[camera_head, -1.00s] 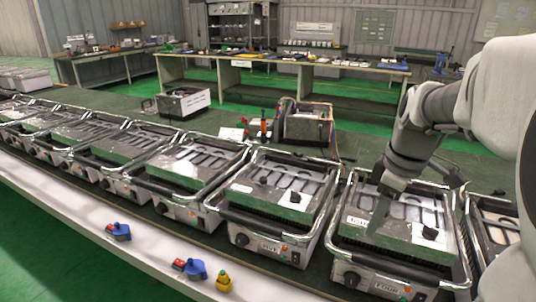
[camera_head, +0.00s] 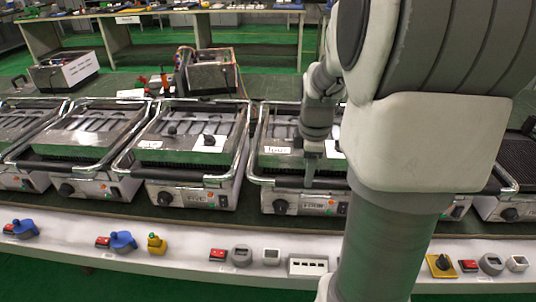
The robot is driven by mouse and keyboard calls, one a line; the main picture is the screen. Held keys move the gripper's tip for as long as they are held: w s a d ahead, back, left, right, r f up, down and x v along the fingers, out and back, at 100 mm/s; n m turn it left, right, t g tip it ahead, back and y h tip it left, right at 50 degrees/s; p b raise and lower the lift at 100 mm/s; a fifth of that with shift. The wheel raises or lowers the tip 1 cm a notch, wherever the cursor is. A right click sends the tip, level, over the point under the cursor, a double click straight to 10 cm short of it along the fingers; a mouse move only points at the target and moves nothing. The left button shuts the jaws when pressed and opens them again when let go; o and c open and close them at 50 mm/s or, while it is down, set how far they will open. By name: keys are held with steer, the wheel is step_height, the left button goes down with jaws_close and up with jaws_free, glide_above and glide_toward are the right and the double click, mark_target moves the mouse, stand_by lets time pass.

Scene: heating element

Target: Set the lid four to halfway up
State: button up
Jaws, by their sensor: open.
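Grill four (camera_head: 320,206) stands on the bench in the middle of the head view, with a "FOUR" label on its front panel. Its lid (camera_head: 276,160) has a chrome frame and a dark front handle bar, and looks lowered and flat. My gripper (camera_head: 310,180) points down over the front of this lid, close to the handle bar. It looks empty. I cannot tell whether it touches the lid or handle. My arm hides the right part of the grill and lid.
A like grill (camera_head: 207,199) stands to the left, with more beyond it, and another grill (camera_head: 517,212) to the right. Along the white front ledge sit a blue knob (camera_head: 122,241), a yellow button (camera_head: 156,243) and a black-and-yellow switch (camera_head: 440,264). Opened metal boxes (camera_head: 210,70) stand behind.

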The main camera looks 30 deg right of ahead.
steer(key=f, duration=0.3)
steer(key=f+b, duration=0.1)
steer(key=shift+w+d+f, duration=0.25)
steer(key=shift+w+f, duration=0.15)
jaws_close()
stand_by(1.1)
